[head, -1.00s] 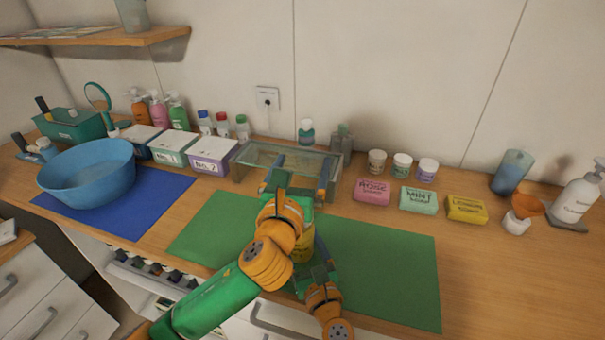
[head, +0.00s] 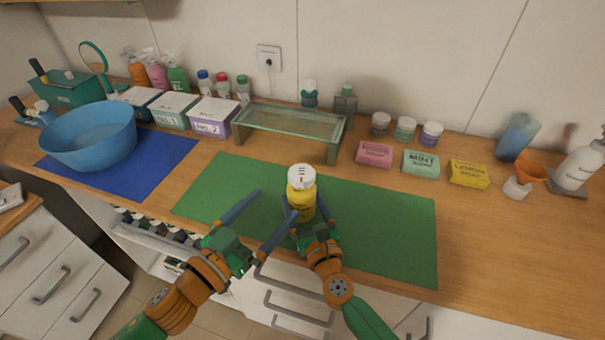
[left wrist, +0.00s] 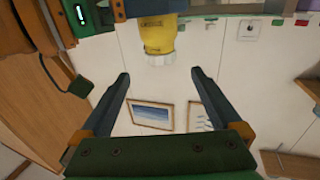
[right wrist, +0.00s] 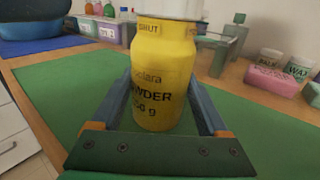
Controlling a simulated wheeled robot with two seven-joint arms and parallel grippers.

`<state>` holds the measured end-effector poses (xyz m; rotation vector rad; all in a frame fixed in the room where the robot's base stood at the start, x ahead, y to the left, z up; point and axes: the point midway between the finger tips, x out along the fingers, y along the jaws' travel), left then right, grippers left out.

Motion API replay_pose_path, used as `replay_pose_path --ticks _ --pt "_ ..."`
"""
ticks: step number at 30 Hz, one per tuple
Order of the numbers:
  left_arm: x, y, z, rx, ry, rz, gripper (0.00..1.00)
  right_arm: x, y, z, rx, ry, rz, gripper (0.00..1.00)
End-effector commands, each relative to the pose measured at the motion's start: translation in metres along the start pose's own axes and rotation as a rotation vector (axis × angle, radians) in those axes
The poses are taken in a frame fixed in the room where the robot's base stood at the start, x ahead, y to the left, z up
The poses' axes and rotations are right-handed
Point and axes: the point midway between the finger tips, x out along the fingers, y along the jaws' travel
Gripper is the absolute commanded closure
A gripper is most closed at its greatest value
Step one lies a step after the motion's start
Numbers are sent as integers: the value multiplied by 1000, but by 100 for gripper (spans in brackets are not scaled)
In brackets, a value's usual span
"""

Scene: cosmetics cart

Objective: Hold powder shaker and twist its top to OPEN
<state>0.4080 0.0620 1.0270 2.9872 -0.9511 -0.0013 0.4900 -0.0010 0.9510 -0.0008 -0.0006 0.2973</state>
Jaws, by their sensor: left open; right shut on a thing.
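The powder shaker (head: 302,202) has a yellow body and a white top (head: 301,175) with small red marks. It stands upright over the front part of the green mat. My right gripper (head: 308,214) is shut on its body; the right wrist view shows the fingers on both sides of the yellow body (right wrist: 162,85). A "SHUT" label shows below the top there; another label at the right is partly cut off. My left gripper (head: 275,203) is open and empty, left of the shaker and apart from it. The left wrist view shows the shaker (left wrist: 158,36) upside down beyond the open fingers.
The green mat (head: 390,225) is otherwise clear. A glass stand (head: 290,122) is behind it. Three soaps, including the pink one (head: 375,153), and several jars stand at the right. A blue bowl (head: 90,140) on a blue mat (head: 160,155) and labelled boxes are at the left.

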Motion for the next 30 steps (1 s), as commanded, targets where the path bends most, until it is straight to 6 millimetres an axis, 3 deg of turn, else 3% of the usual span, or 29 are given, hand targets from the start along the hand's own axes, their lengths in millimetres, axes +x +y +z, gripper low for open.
replay_pose_path --ticks 9,12,16,23,24,30 --pt "79 0 -2 6 3 0 1 0 0 0 0 0 0 83" --pt "96 0 -2 7 2 -1 1 0 0 0 0 1 0 83" --pt "108 0 -1 6 1 0 1 0 0 0 0 1 0 83" --pt "110 0 -1 6 0 0 1 0 0 0 0 1 0 83" --pt "110 0 -1 6 0 0 4 0 0 0 0 1 0 83" --pt "110 0 -1 6 0 0 58 0 0 -1 0 1 0 83"
